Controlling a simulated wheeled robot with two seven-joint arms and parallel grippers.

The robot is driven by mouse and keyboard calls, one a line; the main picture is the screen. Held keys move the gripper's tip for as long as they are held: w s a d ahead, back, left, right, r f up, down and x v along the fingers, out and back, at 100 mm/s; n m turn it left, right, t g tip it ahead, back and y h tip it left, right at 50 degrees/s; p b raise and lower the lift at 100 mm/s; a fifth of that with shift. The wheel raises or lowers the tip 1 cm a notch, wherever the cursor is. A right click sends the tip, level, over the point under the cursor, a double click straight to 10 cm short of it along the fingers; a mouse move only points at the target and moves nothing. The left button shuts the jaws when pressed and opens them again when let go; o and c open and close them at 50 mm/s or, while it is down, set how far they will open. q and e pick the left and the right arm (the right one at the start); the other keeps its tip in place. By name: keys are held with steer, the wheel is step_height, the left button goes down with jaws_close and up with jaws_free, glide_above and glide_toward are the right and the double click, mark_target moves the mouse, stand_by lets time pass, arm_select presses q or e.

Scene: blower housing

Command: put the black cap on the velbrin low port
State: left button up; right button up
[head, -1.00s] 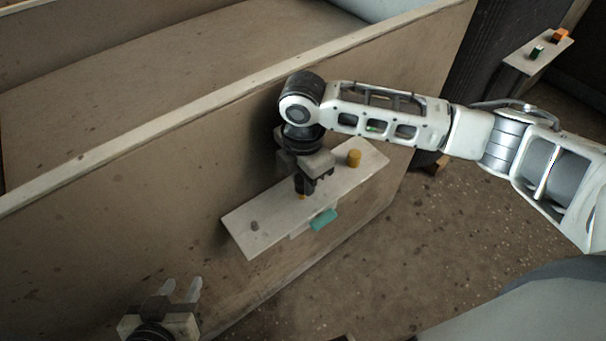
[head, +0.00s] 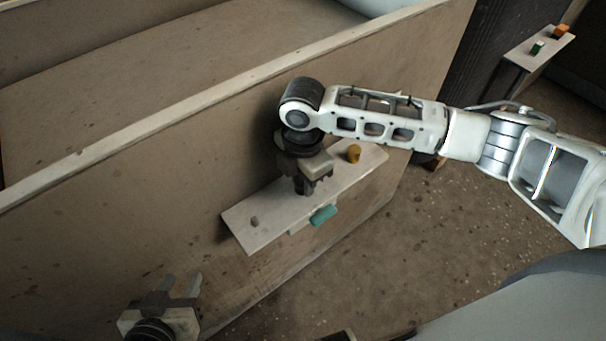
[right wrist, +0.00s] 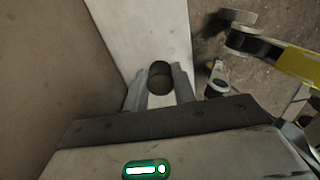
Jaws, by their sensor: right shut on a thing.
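My right gripper (head: 303,189) is over the middle of a pale shelf (head: 270,214) on the side of the large brown housing. It is shut on a dark round piece, which shows between its fingers in the right wrist view (right wrist: 160,82) and looks like the black cap. In the head view the fingers hide this piece and what is under it, so I cannot tell whether it touches a port. A small grey stub (head: 254,221) stands at the shelf's left end. My left gripper (head: 181,286) is open and empty, low at left.
A teal block (head: 323,215) sits at the shelf's front edge. The housing wall (head: 130,220) rises close behind the shelf. A separate pale stand (head: 522,56) at the upper right holds a green piece (head: 538,48) and an orange piece (head: 560,33).

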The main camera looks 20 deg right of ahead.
steer(key=shift+f, duration=0.55)
steer(key=o, duration=1)
step_height(320, 180, up, 16)
steer(key=shift+p, duration=0.55)
